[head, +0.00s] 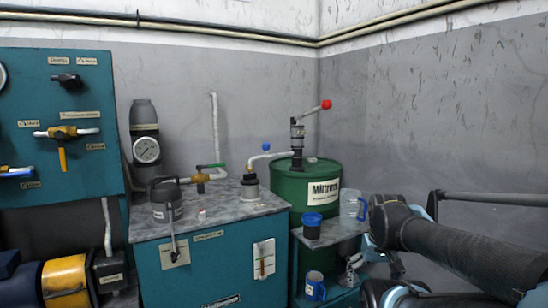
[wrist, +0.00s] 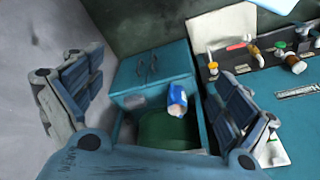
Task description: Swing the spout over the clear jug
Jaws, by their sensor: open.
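The pale spout (head: 270,156) reaches left from the hand pump (head: 297,138) on the green drum (head: 305,187). Its outer end is above the filler neck (head: 249,187) on the teal cabinet, and a blue knob (head: 266,147) shows beside it. The clear jug (head: 351,208) with a blue handle stands right of the drum front, away from the spout's end. My gripper (wrist: 150,88) is open, its two fingers wide apart with nothing between them. In the head view my arm is at the lower right, close to the jug; the fingers there are hard to make out.
A dark blue-topped container (head: 312,226) stands left of the jug on a small grey-topped stand. A blue mug (head: 315,286) sits lower down. The pump lever has a red ball (head: 326,104). The teal cabinet (head: 205,262) carries pipes and a black canister (head: 167,203).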

